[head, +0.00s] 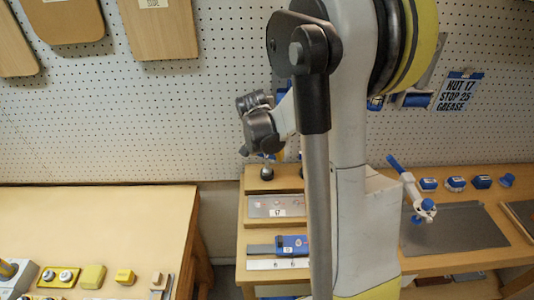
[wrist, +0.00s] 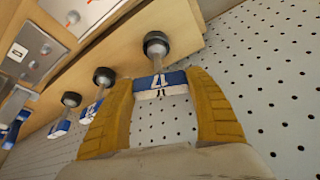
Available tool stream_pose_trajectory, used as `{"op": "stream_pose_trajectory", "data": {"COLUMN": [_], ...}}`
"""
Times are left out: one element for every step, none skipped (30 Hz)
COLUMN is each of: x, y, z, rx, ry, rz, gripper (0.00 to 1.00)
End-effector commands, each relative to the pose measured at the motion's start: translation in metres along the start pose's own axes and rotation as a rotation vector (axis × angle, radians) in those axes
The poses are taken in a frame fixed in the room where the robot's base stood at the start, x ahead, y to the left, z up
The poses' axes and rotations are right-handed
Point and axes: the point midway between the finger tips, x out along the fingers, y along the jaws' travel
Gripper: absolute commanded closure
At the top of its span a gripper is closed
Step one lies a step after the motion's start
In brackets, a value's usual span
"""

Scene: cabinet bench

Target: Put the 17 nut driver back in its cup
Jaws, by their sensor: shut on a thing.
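In the wrist view my gripper (wrist: 161,80) is shut on a nut driver (wrist: 165,88) with a blue and white band. The mark on the band looks like a 4, but I cannot read it surely. Two more dark cups, a middle one (wrist: 104,76) and a farther one (wrist: 71,99), hold similar blue and white drivers. In the head view my arm hides most of this place.
A sign (head: 458,91) reading NUT 17, STOP 25, GREASE hangs on the pegboard (head: 110,120). A grey mat (head: 455,228) lies on the right bench, with several blue-topped pieces behind it. The left table (head: 90,215) carries yellow blocks along its front.

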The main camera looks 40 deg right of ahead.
Motion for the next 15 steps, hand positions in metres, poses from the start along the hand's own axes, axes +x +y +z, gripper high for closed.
{"op": "stream_pose_trajectory", "data": {"x": [0.0016, 0.0021, 0.0029, 0.0034, 0.0040, 0.0047, 0.0053, 0.0058, 0.0066, 0.0070, 0.0074, 0.0077, 0.0078, 0.0078, 0.0077], "y": [0.0000, -0.0001, 0.0000, 0.0000, 0.0000, 0.0000, 0.0000, 0.0000, 0.0000, 0.0000, 0.0000, 0.0000, 0.0000, 0.0000, 0.0000], "z": [0.0006, 0.0008, 0.0011, 0.0014, 0.0016, 0.0019, 0.0021, 0.0024, 0.0027, 0.0029, 0.0030, 0.0032, 0.0032, 0.0032, 0.0032], "rx": [0.000, 0.000, 0.000, 0.000, 0.000, 0.000, 0.000, 0.000, 0.000, 0.000, 0.000, 0.000, 0.000, 0.000, 0.000], "ry": [0.000, 0.000, 0.000, 0.000, 0.000, 0.000, 0.000, 0.000, 0.000, 0.000, 0.000, 0.000, 0.000, 0.000, 0.000], "rz": [0.000, 0.000, 0.000, 0.000, 0.000, 0.000, 0.000, 0.000, 0.000, 0.000, 0.000, 0.000, 0.000, 0.000, 0.000], "gripper": [0.78, 0.78, 0.78, 0.78, 0.78, 0.78, 0.78, 0.78, 0.78, 0.78, 0.78, 0.78, 0.78, 0.78, 0.78]}}
